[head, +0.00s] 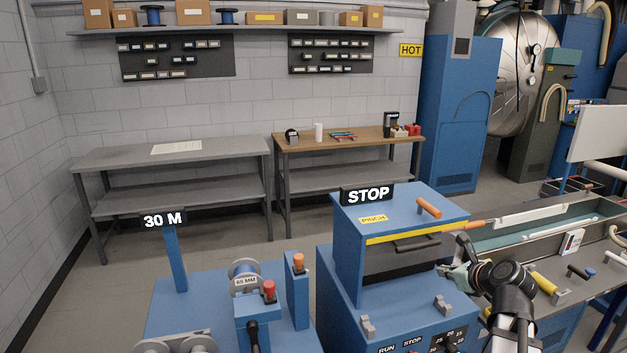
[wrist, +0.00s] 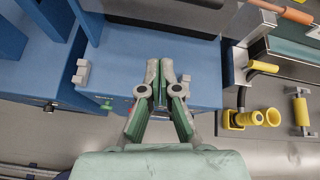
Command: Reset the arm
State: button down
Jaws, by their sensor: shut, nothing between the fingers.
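My arm reaches in from the lower right of the head view, its wrist bent to the left. My gripper (head: 450,272) is beside the right side of the blue machine (head: 345,290) that carries the STOP sign (head: 367,195). In the wrist view my gripper (wrist: 160,66) has its two green-padded fingers together, with nothing between them. The fingertips lie over the blue top of the machine (wrist: 205,50) in that view. I cannot tell whether they touch it.
An orange handle (head: 428,207) sits on the machine's top. A trough (head: 500,238) and yellow fittings (head: 544,284) are to the right, with yellow fittings (wrist: 250,118) also in the wrist view. A blue unit with the 30 M sign (head: 163,220) stands left. Benches (head: 175,185) line the back wall.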

jog(key=s+a+f+n+g, duration=0.35)
jog(key=f+n, duration=0.35)
jog(key=f, duration=0.5)
jog(key=s+a+f+n+g+b, duration=0.1)
jog(key=s+a+f+n+g, duration=0.3)
jog(key=f+n, duration=0.6)
jog(key=s+a+f+n+g, duration=0.25)
jog(key=s+f+n, duration=0.25)
jog(key=f, duration=0.9)
jog(key=s+a+f+n+g, duration=0.2)
jog(key=s+a+f+n, duration=0.1)
jog(key=s+f, duration=0.4)
jog(key=s+a+f+n+g+h+b, duration=0.1)
jog(key=s+a+f+n+g, duration=0.2)
jog(key=s, duration=1.1)
jog(key=s+a+f+n+g+h+b, duration=0.1)
jog(key=s+a+f+n+g, duration=0.2)
jog(key=s+a+f, duration=0.4)
jog(key=x, duration=0.6)
jog(key=shift+a+f, duration=0.2)
jog(key=shift+f, duration=0.3)
